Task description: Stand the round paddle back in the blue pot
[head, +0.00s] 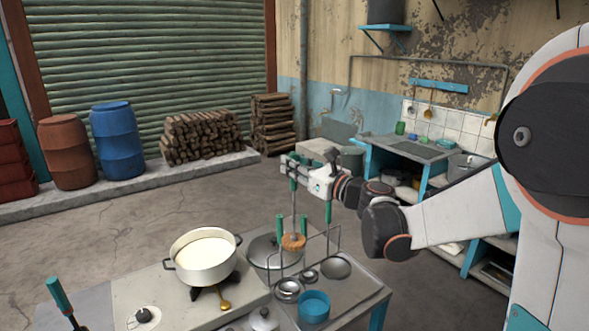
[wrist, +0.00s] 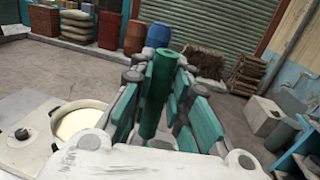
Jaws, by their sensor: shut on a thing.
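My gripper (head: 294,172) is shut on the green handle of the round paddle (head: 293,242). The paddle hangs upright, its thin metal shaft running down to a round, orange-brown head. In the wrist view, the paddle's green handle (wrist: 160,78) stands between my gripper's fingers (wrist: 158,95). The blue pot (head: 313,308) stands on the metal table at the front, below and slightly right of the paddle head. The paddle head appears above the pot's level, near the wire rack, and apart from the pot. The pot's inside is only partly seen.
A cream pot of milk (head: 204,262) stands on the stove, left of the paddle. A wire rack (head: 335,243), a grey lidded pan (head: 262,252) and small metal bowls (head: 288,289) crowd the table around the blue pot.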

